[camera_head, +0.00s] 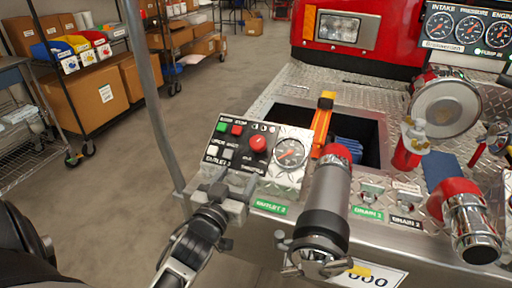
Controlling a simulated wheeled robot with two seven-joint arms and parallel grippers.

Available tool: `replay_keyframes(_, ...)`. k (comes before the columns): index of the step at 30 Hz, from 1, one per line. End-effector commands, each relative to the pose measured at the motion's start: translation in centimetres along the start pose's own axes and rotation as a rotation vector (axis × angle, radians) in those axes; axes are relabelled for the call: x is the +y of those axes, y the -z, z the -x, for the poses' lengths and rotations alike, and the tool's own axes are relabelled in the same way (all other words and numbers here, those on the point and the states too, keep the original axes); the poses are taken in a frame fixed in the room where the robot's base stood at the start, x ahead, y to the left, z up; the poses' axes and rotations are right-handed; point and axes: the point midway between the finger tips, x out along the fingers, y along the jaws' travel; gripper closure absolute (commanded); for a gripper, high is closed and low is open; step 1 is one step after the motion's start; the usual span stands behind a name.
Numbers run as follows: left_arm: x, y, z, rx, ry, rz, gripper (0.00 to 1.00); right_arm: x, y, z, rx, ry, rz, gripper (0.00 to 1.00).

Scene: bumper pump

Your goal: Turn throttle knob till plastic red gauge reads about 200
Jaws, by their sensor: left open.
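The red throttle knob (258,143) stands on the black control panel (222,153) at the bumper's left end. A round gauge (290,153) with a pale face and reddish marks sits just right of it; its needle reading is too small to tell. My left gripper (230,187) is open at the panel's front lower edge, below and left of the knob and apart from it. No object shows between its fingers. My right gripper is not in view.
A grey post (152,100) is left of the panel. Another chrome outlet (470,225) is at right.

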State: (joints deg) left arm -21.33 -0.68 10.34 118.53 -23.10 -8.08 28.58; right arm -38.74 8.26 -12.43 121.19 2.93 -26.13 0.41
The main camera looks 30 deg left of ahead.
Motion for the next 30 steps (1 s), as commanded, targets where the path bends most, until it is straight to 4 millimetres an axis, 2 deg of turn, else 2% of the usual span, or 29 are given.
replay_keyframes(1, 0.1, 0.2, -1.3, 0.003, -0.002, -0.001, 0.4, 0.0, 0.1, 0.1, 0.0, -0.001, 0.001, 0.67)
replay_keyframes(9, 0.0, 0.2, -7.2, 0.001, -0.001, -0.001, 0.4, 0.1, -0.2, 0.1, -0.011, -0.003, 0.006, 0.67)
replay_keyframes(15, 0.0, 0.0, -10.7, -0.001, 0.0, -0.001, 0.4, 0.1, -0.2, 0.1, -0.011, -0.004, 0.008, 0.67)
replay_keyframes(21, 0.1, -0.1, -12.4, -0.002, -0.001, 0.001, 0.4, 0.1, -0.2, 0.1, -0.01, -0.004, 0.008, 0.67)
replay_keyframes(30, 0.0, -0.1, -12.6, -0.002, -0.001, 0.001, 0.4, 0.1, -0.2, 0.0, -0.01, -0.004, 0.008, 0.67)
